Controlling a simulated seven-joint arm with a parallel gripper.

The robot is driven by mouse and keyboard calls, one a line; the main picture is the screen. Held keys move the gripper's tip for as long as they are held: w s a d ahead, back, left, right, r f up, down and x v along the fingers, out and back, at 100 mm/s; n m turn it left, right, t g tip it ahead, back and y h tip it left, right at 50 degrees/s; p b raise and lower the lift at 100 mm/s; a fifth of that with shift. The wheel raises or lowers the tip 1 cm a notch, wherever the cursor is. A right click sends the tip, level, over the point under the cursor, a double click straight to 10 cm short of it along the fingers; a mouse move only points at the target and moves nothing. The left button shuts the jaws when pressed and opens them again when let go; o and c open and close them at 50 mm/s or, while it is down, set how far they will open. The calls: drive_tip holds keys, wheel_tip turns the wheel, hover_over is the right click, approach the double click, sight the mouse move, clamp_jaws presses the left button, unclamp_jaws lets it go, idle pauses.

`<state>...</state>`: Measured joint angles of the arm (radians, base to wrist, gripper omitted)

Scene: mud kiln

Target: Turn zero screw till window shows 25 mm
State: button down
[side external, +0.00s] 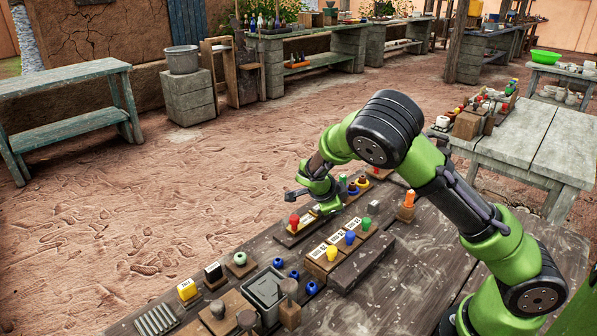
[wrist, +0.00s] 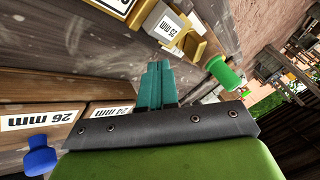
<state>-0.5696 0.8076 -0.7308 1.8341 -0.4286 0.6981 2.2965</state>
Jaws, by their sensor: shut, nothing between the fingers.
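In the wrist view a plate reading "25 mm" (wrist: 170,29) sits in a pale and yellow fitting beyond my fingertips, slightly right of centre. I cannot tell for sure whether it is the window, and no zero screw is clearly identifiable. My gripper (wrist: 160,72) is shut, with its teal fingers together and empty, apart from the plate in the picture. In the side external view my gripper (side external: 297,194) hangs over the far side of the bench, its fingertips hard to make out. A green knob (wrist: 222,72) is right of the fingers in the wrist view.
Labelled blocks reading "26 mm" (wrist: 30,121) and "24 mm" (wrist: 110,110) are at left in the wrist view, with a blue knob (wrist: 40,158). In the side view, a red knob (side external: 294,222), yellow knob (side external: 331,253) and grey bin (side external: 265,290) crowd the bench.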

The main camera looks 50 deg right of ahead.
drive_tip(key=shift+w+d, duration=1)
